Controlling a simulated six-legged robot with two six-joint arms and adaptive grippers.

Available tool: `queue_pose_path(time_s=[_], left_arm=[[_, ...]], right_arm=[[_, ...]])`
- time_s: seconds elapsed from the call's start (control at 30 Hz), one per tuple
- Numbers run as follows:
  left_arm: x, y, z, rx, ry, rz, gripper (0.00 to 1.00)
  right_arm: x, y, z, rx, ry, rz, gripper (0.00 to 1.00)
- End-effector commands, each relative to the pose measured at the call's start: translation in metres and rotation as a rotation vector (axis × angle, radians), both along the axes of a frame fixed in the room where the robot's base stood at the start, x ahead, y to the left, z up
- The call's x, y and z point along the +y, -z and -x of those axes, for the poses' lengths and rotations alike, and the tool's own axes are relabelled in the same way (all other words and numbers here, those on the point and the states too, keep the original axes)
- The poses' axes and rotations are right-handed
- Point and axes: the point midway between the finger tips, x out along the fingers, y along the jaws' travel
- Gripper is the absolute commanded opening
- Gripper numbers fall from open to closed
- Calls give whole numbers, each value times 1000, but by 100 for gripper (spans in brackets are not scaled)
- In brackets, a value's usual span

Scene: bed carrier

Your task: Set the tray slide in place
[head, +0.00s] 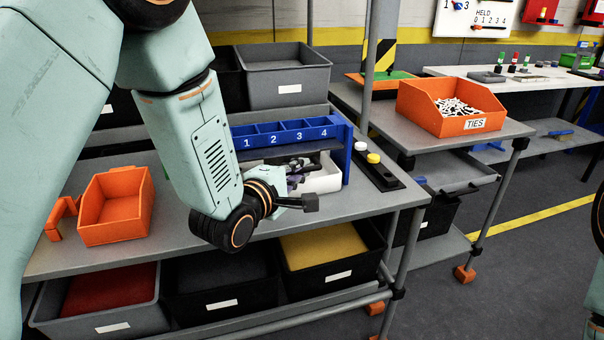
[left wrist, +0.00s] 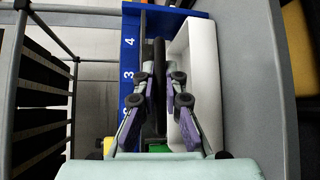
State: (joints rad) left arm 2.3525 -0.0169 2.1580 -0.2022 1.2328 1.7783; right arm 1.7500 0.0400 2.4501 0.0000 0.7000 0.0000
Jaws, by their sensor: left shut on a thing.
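A blue rack (head: 284,134) with numbered bays stands on the grey bench; it also shows in the left wrist view (left wrist: 131,45). A white tray (head: 325,178) sits below its numbered front, and its long wall shows in the left wrist view (left wrist: 205,85). My left gripper (head: 297,175) reaches into this space, partly hidden by its own arm. In the left wrist view its fingers (left wrist: 160,88) are shut on a long dark bar (left wrist: 159,55), beside the white wall. I cannot tell for certain whether this bar is the tray slide. My right gripper is out of view.
An orange bin (head: 118,205) stands at the bench's left. A dark holder with yellow and white knobs (head: 378,178) lies right of the rack. An orange ties bin (head: 450,108) stands on the side table. Bare bench top lies along the front edge.

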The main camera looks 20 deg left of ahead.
Motion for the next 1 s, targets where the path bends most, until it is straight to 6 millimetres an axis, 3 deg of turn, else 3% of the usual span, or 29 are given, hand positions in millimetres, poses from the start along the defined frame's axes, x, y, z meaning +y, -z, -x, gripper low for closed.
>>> queue_pose_path(time_s=[0.23,0.63,0.67,0.7,0.9,1.0], left_arm=[[20,-2,-30,-4,1,0,0],[24,-3,-35,-7,-3,-1,0],[24,-3,-35,-8,-3,-1,12],[24,-3,-35,-8,-3,-1,16],[24,-2,-35,-7,-3,-1,33],[24,-2,-35,-6,-3,-1,34]], right_arm=[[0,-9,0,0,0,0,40],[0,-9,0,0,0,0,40],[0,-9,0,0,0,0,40],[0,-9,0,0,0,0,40],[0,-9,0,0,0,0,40],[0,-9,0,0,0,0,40]])
